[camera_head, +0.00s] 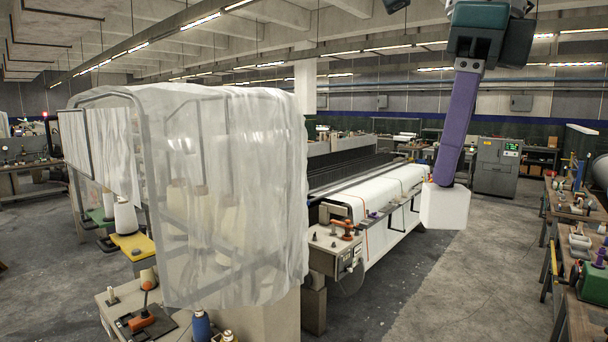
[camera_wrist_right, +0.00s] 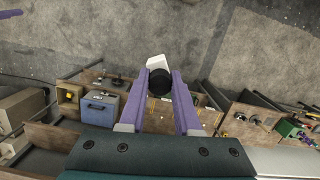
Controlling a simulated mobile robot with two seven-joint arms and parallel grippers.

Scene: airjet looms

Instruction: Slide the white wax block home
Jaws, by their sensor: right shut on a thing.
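The white wax block (camera_head: 445,207) hangs in the air at the right of the loom in the head view, below the purple fingers of my right gripper (camera_head: 443,182). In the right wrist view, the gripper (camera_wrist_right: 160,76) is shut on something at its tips. A round black part (camera_wrist_right: 160,84) sits between the purple fingers there, and a piece of the white block (camera_wrist_right: 158,62) shows just beyond it. The fingers and black part hide the rest of the block.
A loom (camera_head: 380,205) with white cloth stands behind the block. A frame draped in translucent sheeting (camera_head: 230,190) fills the left middle. A grey cabinet (camera_head: 497,166) stands behind at right, and cluttered benches (camera_head: 588,300) line the right edge. Grey floor (camera_head: 470,270) between is open.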

